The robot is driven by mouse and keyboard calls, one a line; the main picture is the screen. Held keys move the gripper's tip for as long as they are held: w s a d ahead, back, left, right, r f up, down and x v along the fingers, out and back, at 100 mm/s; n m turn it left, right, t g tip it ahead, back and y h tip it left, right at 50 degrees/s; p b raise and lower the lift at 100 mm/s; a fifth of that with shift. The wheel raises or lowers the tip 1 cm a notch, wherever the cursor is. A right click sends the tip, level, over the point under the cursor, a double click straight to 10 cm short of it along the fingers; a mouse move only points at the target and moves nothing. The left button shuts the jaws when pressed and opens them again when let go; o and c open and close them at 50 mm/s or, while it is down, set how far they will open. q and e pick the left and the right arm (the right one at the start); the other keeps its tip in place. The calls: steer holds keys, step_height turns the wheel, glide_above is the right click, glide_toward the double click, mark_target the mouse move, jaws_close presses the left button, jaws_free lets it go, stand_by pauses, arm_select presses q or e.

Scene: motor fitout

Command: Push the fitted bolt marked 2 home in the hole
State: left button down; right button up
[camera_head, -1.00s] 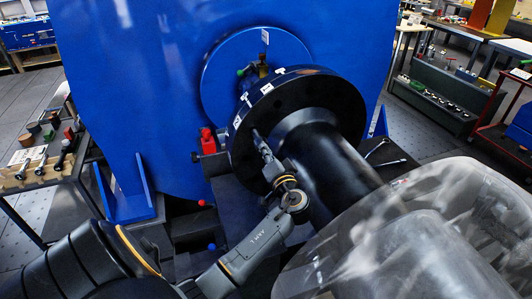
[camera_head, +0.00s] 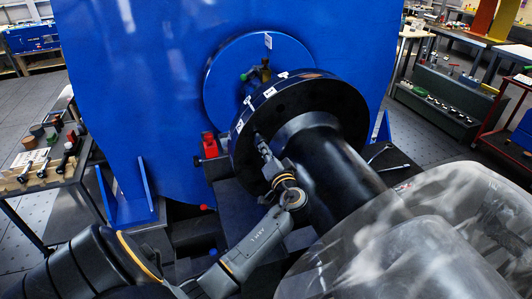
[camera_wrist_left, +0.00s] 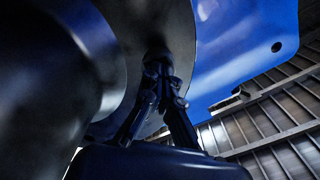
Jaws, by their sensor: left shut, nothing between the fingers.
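Tips and bolt end look touching or nearly so. The bolt's mark and its depth are hidden.
The thick black shaft (camera_head: 335,170) runs from the flange toward the lower right, close beside my left gripper. A transparent cover (camera_head: 430,235) fills the lower right. A red block (camera_head: 209,145) stands left of the flange. A tool table (camera_head: 50,180) is at far left.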

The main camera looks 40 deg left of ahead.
arm_select(q)
steer(key=shift+b+x, duration=0.6)
steer(key=shift+x, duration=0.9)
steer(key=v, duration=1)
steer(key=shift+s+d+f, duration=0.1)
steer(key=shift+d, duration=0.05)
